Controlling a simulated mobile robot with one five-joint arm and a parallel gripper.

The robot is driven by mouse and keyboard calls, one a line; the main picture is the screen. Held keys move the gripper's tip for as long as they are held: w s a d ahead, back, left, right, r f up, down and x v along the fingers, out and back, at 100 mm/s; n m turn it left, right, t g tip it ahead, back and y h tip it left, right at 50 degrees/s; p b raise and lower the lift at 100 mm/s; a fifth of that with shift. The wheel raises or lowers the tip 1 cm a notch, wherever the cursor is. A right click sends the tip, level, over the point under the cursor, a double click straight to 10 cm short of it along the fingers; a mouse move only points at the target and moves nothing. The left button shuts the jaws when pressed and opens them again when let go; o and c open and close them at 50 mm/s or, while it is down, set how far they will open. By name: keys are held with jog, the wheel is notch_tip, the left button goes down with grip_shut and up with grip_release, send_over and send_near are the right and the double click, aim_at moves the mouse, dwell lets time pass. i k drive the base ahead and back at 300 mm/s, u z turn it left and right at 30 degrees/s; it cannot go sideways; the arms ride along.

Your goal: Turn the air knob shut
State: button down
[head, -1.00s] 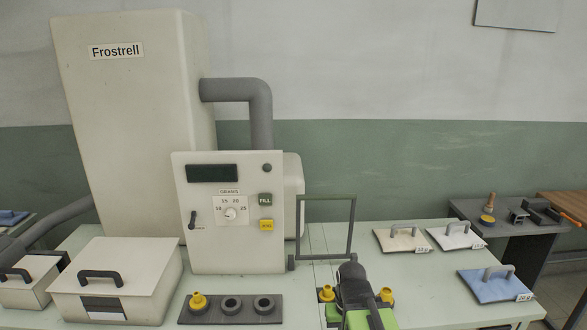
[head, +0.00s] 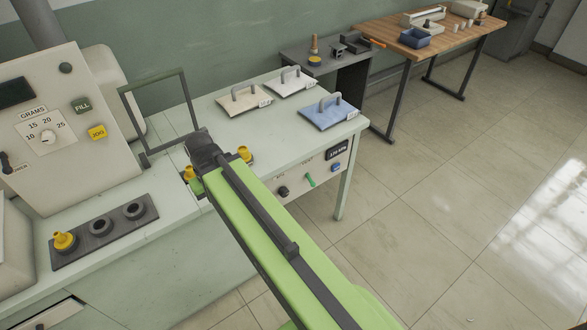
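The table's front face at the right carries a round black knob (head: 283,191), a green lever-like handle (head: 310,180) and a small dark gauge display (head: 337,150) that seems to read in kPa. Their labels are too small to read, so I cannot tell for sure which control is the air knob. My green arm reaches from the lower right to the table's front edge, just left of the black knob. The arm's dark elbow is above the table. My gripper is hidden behind the arm.
A machine panel (head: 60,180) with a dial and FILL button stands at the left. A dark rack (head: 100,245) holds a yellow nozzle. The floor at right is clear.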

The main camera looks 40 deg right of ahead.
aim_at(284, 192)
jog(key=z, duration=1.05)
jog(key=k, duration=1.4)
jog(key=u, duration=1.15)
jog(key=i, duration=1)
